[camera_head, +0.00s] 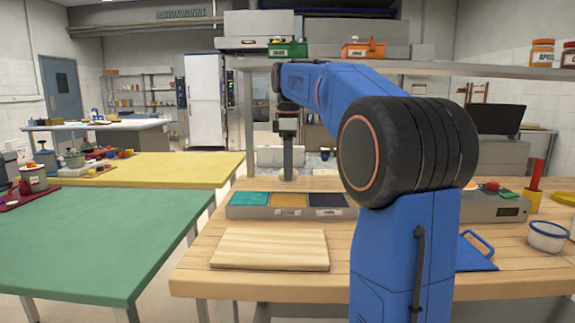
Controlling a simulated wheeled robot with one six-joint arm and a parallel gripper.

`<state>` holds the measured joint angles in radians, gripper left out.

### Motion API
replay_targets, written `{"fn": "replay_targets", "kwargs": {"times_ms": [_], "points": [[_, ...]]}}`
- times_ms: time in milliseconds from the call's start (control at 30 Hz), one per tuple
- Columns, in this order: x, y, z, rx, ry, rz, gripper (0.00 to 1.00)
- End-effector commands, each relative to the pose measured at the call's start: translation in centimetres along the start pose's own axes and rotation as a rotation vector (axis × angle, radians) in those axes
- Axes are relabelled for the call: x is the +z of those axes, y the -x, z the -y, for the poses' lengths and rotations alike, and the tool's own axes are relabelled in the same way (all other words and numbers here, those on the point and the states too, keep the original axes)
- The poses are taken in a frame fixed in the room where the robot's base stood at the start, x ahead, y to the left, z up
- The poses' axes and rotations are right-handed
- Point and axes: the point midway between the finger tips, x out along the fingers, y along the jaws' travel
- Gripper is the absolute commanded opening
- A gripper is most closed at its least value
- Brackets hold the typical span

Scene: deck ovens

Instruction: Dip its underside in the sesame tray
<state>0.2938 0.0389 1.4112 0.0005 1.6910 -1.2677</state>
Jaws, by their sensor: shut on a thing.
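My gripper (288,168) hangs pointing down at the end of my blue arm, over the far side of a long grey tray (240,212) on the wooden bench. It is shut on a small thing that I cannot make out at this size. The tray has three side-by-side compartments: teal at left, tan-yellow (289,200) in the middle, dark blue-black at right. The tan-yellow one looks most like sesame, but I see no seeds clearly. My gripper appears above and behind the middle compartment, apart from the tray. My arm hides the bench to the right.
A pale wooden board (270,249) lies in front of the tray. A white-and-blue tub (547,236), a blue board (474,252) and a grey device (495,207) are at right. A shelf (480,70) spans above the bench. A green table (100,240) stands at left.

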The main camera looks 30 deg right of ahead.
Motion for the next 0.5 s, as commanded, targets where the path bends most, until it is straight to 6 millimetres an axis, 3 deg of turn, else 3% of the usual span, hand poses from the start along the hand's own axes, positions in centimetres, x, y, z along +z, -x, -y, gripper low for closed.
{"fn": "replay_targets", "kwargs": {"times_ms": [500], "points": [[0.0, -4.4, 0.0, 0.000, 0.000, 0.000, 0.21]]}}
